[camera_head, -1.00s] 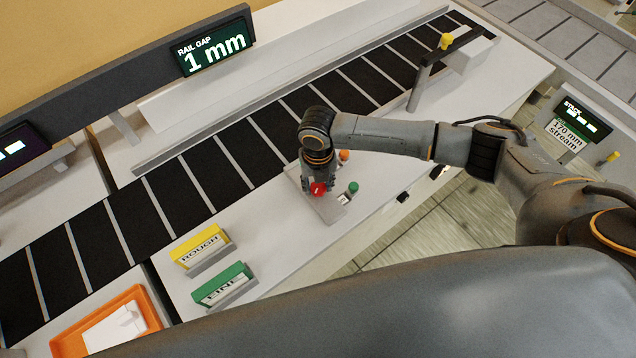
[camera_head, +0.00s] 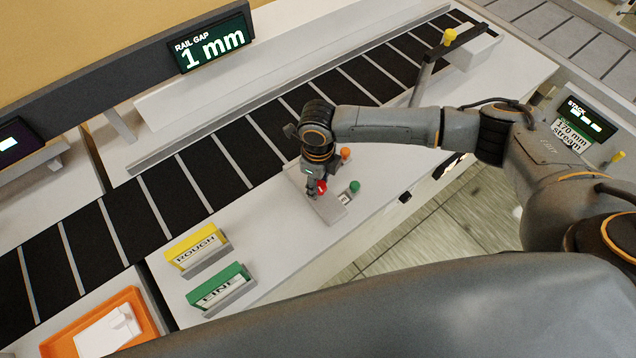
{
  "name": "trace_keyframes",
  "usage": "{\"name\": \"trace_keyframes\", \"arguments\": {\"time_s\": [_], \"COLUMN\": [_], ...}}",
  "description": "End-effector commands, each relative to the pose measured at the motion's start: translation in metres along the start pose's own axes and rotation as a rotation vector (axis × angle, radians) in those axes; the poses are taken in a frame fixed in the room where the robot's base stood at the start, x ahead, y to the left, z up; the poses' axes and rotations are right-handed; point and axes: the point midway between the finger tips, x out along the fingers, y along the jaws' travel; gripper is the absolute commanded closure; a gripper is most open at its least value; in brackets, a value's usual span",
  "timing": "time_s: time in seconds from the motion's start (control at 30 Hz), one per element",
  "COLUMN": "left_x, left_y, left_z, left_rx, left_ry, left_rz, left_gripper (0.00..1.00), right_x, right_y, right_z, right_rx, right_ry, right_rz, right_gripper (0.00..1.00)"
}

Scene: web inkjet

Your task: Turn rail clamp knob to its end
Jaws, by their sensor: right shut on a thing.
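A red knob (camera_head: 322,186) sits on a small grey plate (camera_head: 330,211) on the white bench beside the conveyor. My right gripper (camera_head: 314,190) points down over this plate and is shut on the red knob, which is partly hidden by the fingers. The rail gap display (camera_head: 211,47) reads 1 mm. A long pale rail (camera_head: 235,120) runs along the far side of the black slatted belt. My left gripper is not in view.
An orange button (camera_head: 345,153) and a green button (camera_head: 355,186) stand close to my right gripper. Yellow ROUGH (camera_head: 194,243) and green FINE (camera_head: 218,284) blocks stand nearer, left. A yellow-topped post (camera_head: 449,37) stands at back right. An orange tray (camera_head: 140,298) lies lower left.

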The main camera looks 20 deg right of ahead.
Motion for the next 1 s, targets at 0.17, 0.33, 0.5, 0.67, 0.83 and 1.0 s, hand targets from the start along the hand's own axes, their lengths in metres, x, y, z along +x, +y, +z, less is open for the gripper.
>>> {"name": "trace_keyframes", "arguments": {"time_s": [0.17, 0.33, 0.5, 0.67, 0.83, 1.0], "left_x": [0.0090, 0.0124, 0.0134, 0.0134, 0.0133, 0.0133], "left_y": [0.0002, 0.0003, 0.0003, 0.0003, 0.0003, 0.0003], "left_z": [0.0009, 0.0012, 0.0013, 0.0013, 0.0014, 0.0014], "left_rx": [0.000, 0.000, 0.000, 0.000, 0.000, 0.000], "left_ry": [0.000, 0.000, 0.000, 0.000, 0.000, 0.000], "left_rz": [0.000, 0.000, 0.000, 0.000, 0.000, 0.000], "left_gripper": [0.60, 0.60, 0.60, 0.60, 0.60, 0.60], "right_x": [0.0007, 0.0002, -0.0004, -0.0008, -0.0008, -0.0007], "right_y": [-0.0010, -0.0007, -0.0006, -0.0006, -0.0007, -0.0007], "right_z": [0.0008, 0.0006, 0.0005, 0.0004, 0.0004, 0.0004], "right_rx": [-0.091, -0.143, -0.164, -0.169, -0.169, -0.168], "right_ry": [-0.002, -0.002, -0.001, -0.001, -0.001, -0.001], "right_rz": [-0.002, -0.002, -0.002, -0.002, -0.002, -0.002], "right_gripper": [0.93, 0.93, 0.93, 0.93, 0.93, 0.39]}}
